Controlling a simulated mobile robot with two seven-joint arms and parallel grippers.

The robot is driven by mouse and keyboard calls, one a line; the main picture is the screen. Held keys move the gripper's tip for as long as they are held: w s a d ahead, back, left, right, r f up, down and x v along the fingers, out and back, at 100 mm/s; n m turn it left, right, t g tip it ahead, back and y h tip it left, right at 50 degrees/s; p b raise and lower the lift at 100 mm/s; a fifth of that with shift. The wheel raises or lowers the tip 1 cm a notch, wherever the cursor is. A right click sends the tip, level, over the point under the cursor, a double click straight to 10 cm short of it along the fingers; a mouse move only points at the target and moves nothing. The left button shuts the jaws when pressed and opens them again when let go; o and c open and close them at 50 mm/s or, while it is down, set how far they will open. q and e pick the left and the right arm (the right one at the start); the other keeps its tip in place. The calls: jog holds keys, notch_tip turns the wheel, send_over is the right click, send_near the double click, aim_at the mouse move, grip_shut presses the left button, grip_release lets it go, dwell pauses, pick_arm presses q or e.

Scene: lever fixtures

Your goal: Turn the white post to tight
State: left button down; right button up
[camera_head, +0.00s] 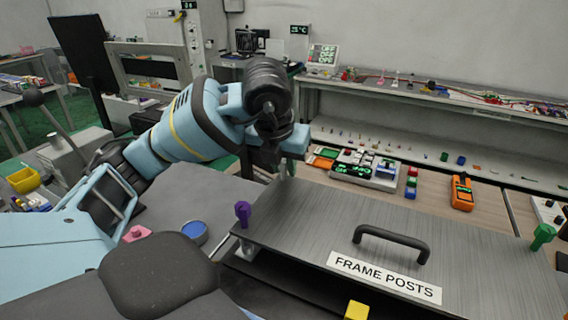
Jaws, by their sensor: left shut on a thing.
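A grey metal plate (340,225) labelled "FRAME POSTS" has coloured posts at its edges. My left gripper (287,158) points down at the plate's far left corner and is shut on a post there, taken to be the white post. Only a small pale part of that post shows under the jaws, so its turn angle and any tight mark are hidden. A purple post (242,213) stands at the near left, a green post (543,236) at the far right, and a yellow post (356,311) at the front edge. My right gripper is not in view.
A black handle (391,243) rises from the plate's middle. Behind the plate are a device with green displays (366,170) and an orange meter (462,193). A blue round container (194,232) and a pink piece (137,233) lie on the grey surface to the left.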

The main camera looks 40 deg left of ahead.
pick_arm(q)
jog(key=m+h, duration=0.2)
jog(key=m, duration=0.3)
jog(key=shift+b, duration=0.3)
jog(key=m, duration=0.2)
jog(key=m+h, duration=0.1)
jog(key=m, duration=0.1)
jog(key=shift+m+h, duration=0.3)
jog(key=m+h, duration=0.1)
jog(key=m, duration=0.1)
jog(key=m+g, duration=0.1)
jog(key=m, duration=0.2)
jog(key=shift+h+b, duration=0.3)
jog(key=shift+h, duration=0.1)
jog(key=shift+m+g+h, duration=0.3)
jog(key=shift+m+g, duration=0.6)
jog(key=shift+m, duration=1.3)
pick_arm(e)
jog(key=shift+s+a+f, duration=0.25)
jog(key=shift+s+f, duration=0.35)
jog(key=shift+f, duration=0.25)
pick_arm(q)
jog(key=c, duration=1.3)
grip_release()
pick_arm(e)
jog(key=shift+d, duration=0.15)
pick_arm(q)
jog(key=shift+r, duration=0.1)
